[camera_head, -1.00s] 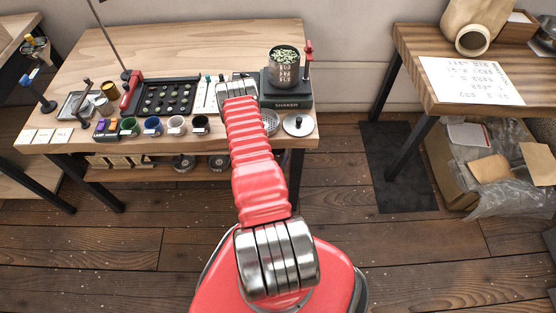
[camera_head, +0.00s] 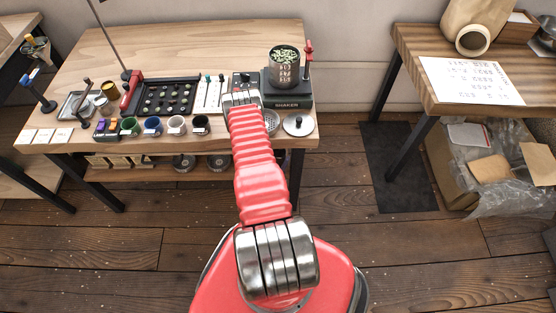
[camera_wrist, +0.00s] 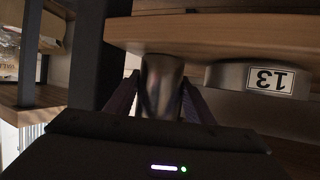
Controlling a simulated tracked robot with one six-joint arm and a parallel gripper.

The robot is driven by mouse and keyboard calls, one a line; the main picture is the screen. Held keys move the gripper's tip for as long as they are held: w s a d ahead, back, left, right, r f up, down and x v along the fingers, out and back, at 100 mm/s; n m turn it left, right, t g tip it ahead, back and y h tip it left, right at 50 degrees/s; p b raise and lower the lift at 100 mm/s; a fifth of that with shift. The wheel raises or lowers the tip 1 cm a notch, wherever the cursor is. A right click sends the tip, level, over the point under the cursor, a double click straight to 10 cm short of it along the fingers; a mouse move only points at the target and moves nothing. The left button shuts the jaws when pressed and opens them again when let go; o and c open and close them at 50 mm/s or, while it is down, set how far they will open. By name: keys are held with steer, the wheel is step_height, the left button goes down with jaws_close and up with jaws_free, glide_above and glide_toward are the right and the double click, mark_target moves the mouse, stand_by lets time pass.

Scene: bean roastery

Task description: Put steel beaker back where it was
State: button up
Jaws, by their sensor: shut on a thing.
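The steel beaker (camera_wrist: 160,88) is a shiny grey cylinder in the wrist view. It stands between the two dark purple fingers of my gripper (camera_wrist: 160,100), which is shut on it. The wrist view is upside down. The beaker's end meets the edge region of a wooden board (camera_wrist: 215,32); I cannot tell whether it touches it. In the head view the beaker and my fingers are hidden behind my red arm, at the front of the workbench (camera_head: 200,40).
A round tin labelled 13 (camera_wrist: 262,78) sits on the same board, close beside the beaker. A dark table leg (camera_wrist: 90,55) is on the other side. On the bench stand a shaker (camera_head: 287,101) with a metal pot of green beans (camera_head: 284,72) and a round lid (camera_head: 298,124).

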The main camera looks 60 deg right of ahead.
steer(key=o, duration=0.9)
steer(key=v, duration=1.2)
stand_by(0.3)
steer(key=shift+f, duration=0.1)
